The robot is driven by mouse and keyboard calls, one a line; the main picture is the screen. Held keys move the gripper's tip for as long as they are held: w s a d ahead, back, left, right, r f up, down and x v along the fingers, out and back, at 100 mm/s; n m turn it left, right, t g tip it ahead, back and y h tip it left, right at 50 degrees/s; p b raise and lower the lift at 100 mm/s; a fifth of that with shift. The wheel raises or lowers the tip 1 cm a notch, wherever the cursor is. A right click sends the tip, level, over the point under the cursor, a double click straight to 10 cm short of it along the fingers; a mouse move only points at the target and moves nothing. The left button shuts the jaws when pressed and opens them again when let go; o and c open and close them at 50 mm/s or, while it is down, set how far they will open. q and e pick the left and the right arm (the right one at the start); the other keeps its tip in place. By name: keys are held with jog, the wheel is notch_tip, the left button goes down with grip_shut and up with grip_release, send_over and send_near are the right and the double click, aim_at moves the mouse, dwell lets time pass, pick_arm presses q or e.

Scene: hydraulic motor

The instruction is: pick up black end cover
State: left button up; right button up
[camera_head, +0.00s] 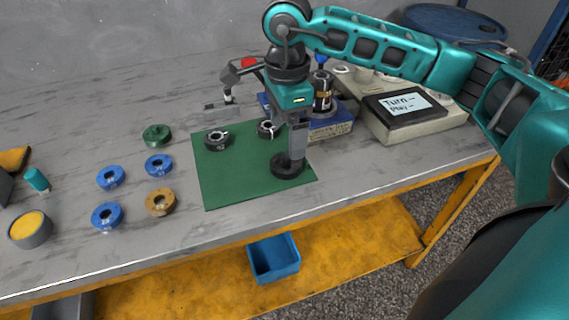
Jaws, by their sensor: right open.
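A dark round disc (288,166), which looks like the black end cover, lies on the right part of a green mat (225,190). My right gripper (296,152) points straight down right over this disc, and its fingers hide part of the disc. The gripper is open; I cannot tell whether its fingers touch the disc. Two other dark round parts with lighter tops lie on the mat, one at the left (217,140) and one at the back (268,128). My left gripper is not in view.
Blue rings (110,177), a green ring (156,135) and a tan ring (160,202) lie left of the mat. A blue-based device (331,128) and a beige box with a screen (405,104) stand behind and right. A blue bin (274,258) sits below the table.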

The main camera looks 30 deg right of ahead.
aim_at(286, 156)
notch_tip(286, 156, down, 6)
jog(key=shift+a+f+b, duration=0.1)
jog(key=shift+b, duration=0.2)
jog(key=shift+f, duration=0.3)
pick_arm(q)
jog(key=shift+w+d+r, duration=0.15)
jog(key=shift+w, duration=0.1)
pick_arm(e)
jog(key=shift+f, duration=0.15)
jog(key=shift+c, duration=0.4)
jog(key=c, duration=1.2)
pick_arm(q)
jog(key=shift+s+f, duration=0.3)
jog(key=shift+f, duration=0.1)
